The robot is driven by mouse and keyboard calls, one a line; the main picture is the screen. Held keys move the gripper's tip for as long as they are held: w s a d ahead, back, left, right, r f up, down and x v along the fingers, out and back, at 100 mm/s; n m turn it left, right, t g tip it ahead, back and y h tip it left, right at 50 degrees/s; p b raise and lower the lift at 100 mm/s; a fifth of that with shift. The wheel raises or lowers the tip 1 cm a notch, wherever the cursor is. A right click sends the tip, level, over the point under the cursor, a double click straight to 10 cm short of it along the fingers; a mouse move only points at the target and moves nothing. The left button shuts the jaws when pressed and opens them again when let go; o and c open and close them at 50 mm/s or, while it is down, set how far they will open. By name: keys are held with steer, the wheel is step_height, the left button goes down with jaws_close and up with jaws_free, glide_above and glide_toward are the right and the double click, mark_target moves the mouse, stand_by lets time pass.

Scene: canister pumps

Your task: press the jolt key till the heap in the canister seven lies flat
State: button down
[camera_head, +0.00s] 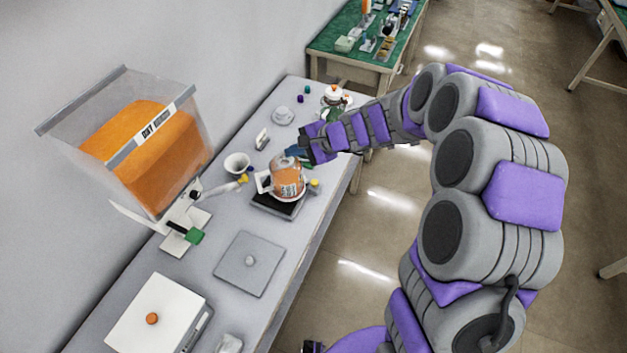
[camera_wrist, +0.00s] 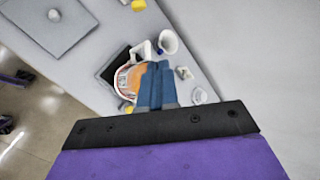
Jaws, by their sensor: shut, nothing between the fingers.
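A clear canister with orange contents (camera_head: 288,182) and a printed label stands on a black base (camera_head: 272,206) on the bench. It also shows in the wrist view (camera_wrist: 124,82), partly covered by my fingers; I cannot read a seven on it or tell the heap's shape. My gripper (camera_head: 295,152) is at the far side of this canister in the head view. In the wrist view its blue fingers (camera_wrist: 155,68) are together and empty, overlapping the canister's edge. A small yellow knob (camera_head: 315,182) sits beside the canister; I cannot tell whether it is the jolt key.
A large clear hopper of orange material (camera_head: 150,150) hangs by the wall, above a green-ended part (camera_head: 194,236). A white funnel-like cup (camera_head: 238,162), a grey plate with a knob (camera_head: 249,263) and a white box (camera_head: 155,315) stand nearby.

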steer(key=w+d+f+m+t, duration=0.2)
steer(key=w+f+m, duration=0.1)
steer(key=w+f, duration=0.3)
steer(key=m+h+b, duration=0.3)
steer(key=m, duration=0.1)
glide_above(316, 183)
steer(key=shift+t, duration=0.4)
step_height(316, 183, down, 18)
steer(key=shift+r, duration=0.2)
steer(key=shift+d+f+b, duration=0.1)
steer(key=shift+f+b, duration=0.4)
steer(key=shift+b, duration=0.2)
steer(key=shift+f, duration=0.1)
steer(key=shift+s+f+b, duration=0.1)
steer(key=shift+f+b, duration=0.95)
steer(key=shift+b, duration=0.3)
stand_by(1.3)
steer(key=shift+r, duration=0.1)
steer(key=shift+r+p, duration=0.65)
steer(key=shift+r, duration=0.4)
